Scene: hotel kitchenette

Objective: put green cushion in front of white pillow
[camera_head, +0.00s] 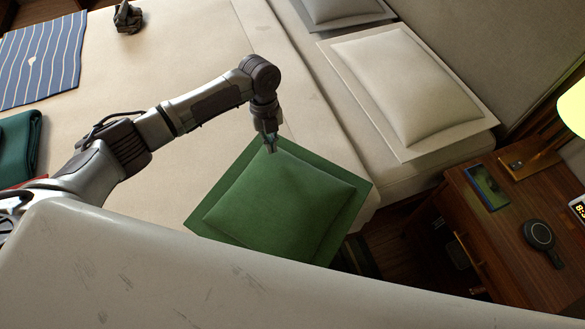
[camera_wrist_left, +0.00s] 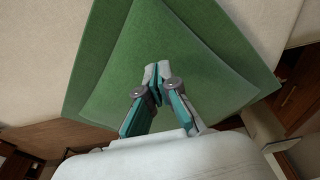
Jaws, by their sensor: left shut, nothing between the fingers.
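The green cushion (camera_head: 280,205) lies at the near side of the bed, its lower right part reaching the bed's edge and seeming to overhang it. It also fills much of the left wrist view (camera_wrist_left: 210,70). The white pillow (camera_head: 400,85) lies flat at the head of the bed, up and right of the cushion, with a gap between them. My left gripper (camera_head: 271,146) points down at the cushion's upper edge area. Its fingers are shut and empty; whether the tips touch the fabric I cannot tell. My right gripper is out of view.
A grey pillow (camera_head: 340,10) lies beyond the white one. A striped cloth (camera_head: 42,60) and dark green fabric (camera_head: 18,150) lie at left.

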